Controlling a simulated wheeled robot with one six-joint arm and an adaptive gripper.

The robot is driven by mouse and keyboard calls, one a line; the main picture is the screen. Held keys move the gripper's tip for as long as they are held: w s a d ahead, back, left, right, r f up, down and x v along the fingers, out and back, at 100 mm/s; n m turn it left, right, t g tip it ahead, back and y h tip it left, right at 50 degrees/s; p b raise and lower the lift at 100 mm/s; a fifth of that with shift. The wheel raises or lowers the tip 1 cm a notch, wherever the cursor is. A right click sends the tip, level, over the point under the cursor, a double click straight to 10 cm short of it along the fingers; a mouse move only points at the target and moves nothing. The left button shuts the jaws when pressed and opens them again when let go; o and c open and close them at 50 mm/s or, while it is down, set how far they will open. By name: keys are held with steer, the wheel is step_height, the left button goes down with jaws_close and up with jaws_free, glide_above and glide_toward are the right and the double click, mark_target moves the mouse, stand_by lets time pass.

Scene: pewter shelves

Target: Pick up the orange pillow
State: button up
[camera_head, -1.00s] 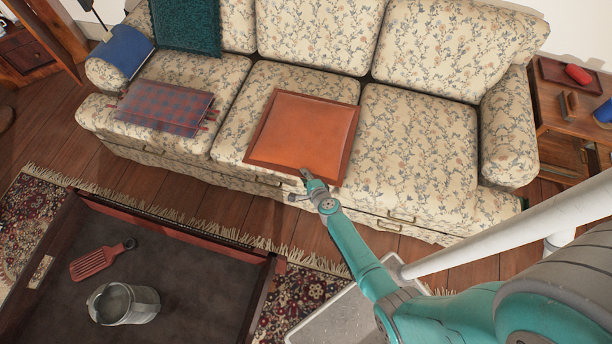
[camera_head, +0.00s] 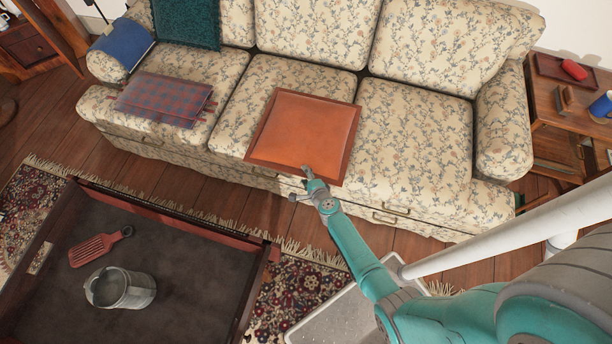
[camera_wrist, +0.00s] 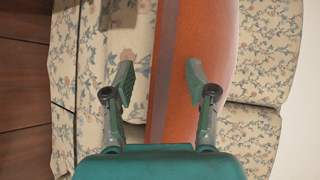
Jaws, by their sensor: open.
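The orange pillow (camera_head: 304,134) is square with a darker brown border and lies on the middle and right seat cushions of the floral sofa (camera_head: 420,140). My gripper (camera_head: 306,174) is at the pillow's front edge in the head view. In the wrist view my gripper (camera_wrist: 158,80) is open, with one finger on each side of the pillow's edge strip. The pillow (camera_wrist: 205,55) runs up between and behind the fingers there. The right finger overlaps the orange face and the left finger is over the floral fabric. I cannot tell whether either finger touches the pillow.
A wooden side table (camera_head: 560,105) is at the right.

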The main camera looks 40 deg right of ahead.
steer(key=shift+s+r, duration=0.2)
steer(key=shift+s, duration=0.05)
stand_by(0.3)
steer(key=shift+v, duration=1)
steer(key=shift+s, duration=0.15)
steer(key=s+a, duration=0.2)
steer(key=s, duration=0.9)
steer(key=shift+s, duration=0.35)
steer(key=shift+a, duration=0.15)
